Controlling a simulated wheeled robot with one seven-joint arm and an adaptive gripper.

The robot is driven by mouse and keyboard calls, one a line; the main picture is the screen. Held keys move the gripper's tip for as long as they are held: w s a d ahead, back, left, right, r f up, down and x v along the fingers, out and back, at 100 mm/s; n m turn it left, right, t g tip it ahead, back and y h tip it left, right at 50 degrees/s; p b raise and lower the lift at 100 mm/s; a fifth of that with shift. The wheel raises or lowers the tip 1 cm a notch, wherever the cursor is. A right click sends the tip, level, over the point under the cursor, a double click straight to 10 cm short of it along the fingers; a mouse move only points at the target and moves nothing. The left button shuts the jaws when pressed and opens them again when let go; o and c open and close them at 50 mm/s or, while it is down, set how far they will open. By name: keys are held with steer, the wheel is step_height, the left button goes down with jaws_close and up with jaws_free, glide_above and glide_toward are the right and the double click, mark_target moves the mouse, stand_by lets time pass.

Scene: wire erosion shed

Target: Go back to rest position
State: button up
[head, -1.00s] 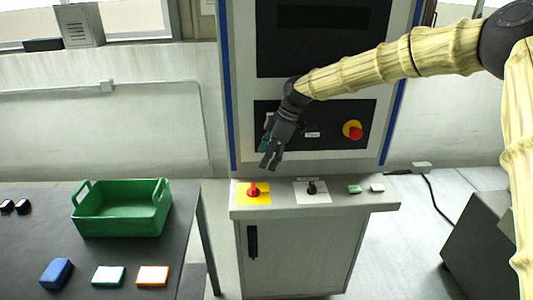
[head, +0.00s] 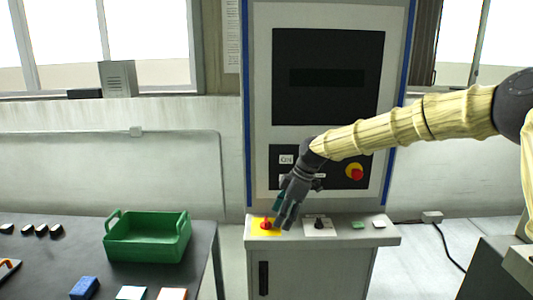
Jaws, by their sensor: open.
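My gripper (head: 287,217) shows in the head view at the end of my arm, which reaches in from the right. It points downward in front of the cabinet's dark control panel, with its fingertips close to the red switch (head: 266,224) on its yellow plate. It is open, and I see nothing held in it. Whether the fingertips touch the switch I cannot tell. The machine cabinet (head: 262,130) stands upright behind my arm, with a dark screen (head: 328,100) above. Part of the control panel is hidden behind my gripper and forearm.
A black knob (head: 319,223) and green (head: 358,225) and white (head: 379,224) buttons sit along the ledge. A red emergency button (head: 355,173) is on the panel. A dark table (head: 75,250) at left holds a green crate (head: 125,257) and a blue block (head: 84,288).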

steer(key=s+f+m, duration=0.3)
steer(key=s+f, duration=0.5)
steer(key=f, duration=0.4)
steer(key=s+d+f+m+b, duration=0.1)
steer(key=s+f+m, duration=0.2)
steer(key=s+f, duration=0.65)
steer(key=s+f+m, duration=0.3)
steer(key=s+f, duration=0.3)
steer(key=f, duration=0.9)
steer(key=s+d+f+m+h, duration=0.1)
steer(key=s+d+f+m, duration=0.25)
steer(key=s, duration=0.45)
steer(key=s+d+f+m+h, duration=0.1)
steer(key=s+d+f+m, duration=0.1)
steer(key=s+d+f, duration=0.45)
steer(key=s+d+m+h, duration=0.1)
steer(key=s+d+m, duration=0.1)
steer(key=s, duration=0.5)
steer(key=s+d+m+h, duration=0.1)
steer(key=s+d+m, duration=0.1)
steer(key=s+d, duration=0.2)
steer(key=s, duration=0.3)
steer(key=shift+s+d+r+h+b, duration=0.3)
steer(key=shift+d+r+b, duration=0.05)
steer(key=shift+d+b, duration=0.05)
